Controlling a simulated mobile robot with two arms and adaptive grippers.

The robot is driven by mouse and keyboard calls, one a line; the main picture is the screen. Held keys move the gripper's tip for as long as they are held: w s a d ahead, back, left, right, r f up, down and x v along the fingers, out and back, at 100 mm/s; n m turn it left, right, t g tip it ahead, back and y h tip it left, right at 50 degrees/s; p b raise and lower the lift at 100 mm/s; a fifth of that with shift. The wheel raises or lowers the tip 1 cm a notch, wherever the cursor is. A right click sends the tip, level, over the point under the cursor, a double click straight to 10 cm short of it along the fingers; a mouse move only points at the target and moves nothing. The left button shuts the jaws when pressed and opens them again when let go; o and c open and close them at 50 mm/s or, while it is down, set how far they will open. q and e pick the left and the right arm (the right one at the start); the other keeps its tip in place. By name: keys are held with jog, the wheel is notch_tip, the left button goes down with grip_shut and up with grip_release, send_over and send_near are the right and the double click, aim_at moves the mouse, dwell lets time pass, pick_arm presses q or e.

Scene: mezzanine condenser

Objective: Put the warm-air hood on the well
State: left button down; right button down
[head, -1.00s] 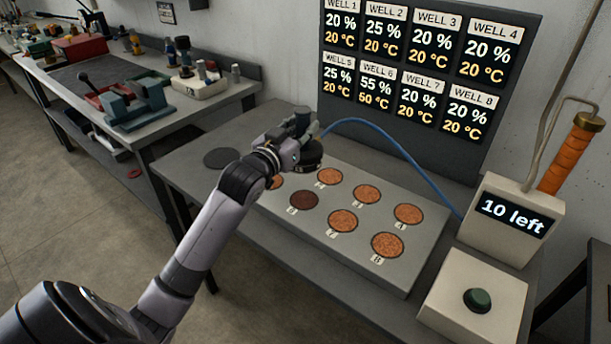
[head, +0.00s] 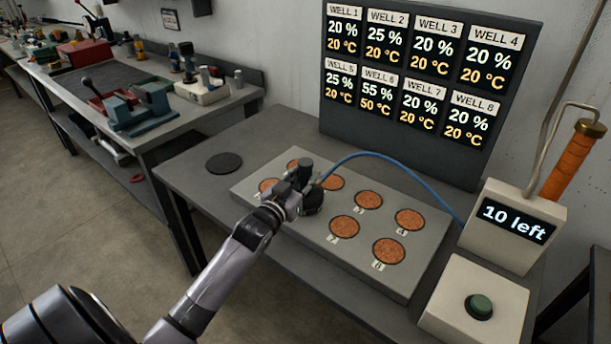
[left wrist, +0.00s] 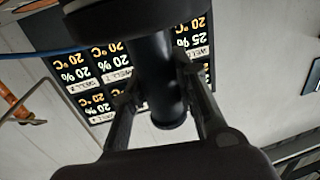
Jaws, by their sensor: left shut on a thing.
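The warm-air hood (head: 313,203) is a black round head with an upright dark handle and a blue hose. My left gripper (head: 295,192) is shut on its handle. In the left wrist view, the fingers of this gripper (left wrist: 160,88) flank the dark handle (left wrist: 148,55), with the round head (left wrist: 120,14) at the top edge. The hood covers the spot of well 6 on the grey block (head: 425,262); I cannot tell whether it touches. Wells 3 (head: 368,200), 4 (head: 409,219), 7 (head: 344,227) and 8 (head: 389,251) show orange-brown fill. My right gripper is out of view.
The display board (head: 400,150) reads 55 % and 50 °C for well 6. A counter box (head: 512,222) reads "10 left". The blue hose (head: 400,165) arches over the block. A dark disc (head: 224,163) lies on the bench at left.

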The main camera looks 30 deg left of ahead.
pick_arm(q)
jog(key=c, duration=1.3)
grip_release()
jog(key=shift+f, duration=0.1)
jog(key=shift+r, duration=0.2)
jog(key=s, duration=0.4)
jog(key=s+b, duration=0.1)
jog(key=s, duration=0.3)
jog(key=s+d, duration=0.1)
jog(key=s, duration=0.3)
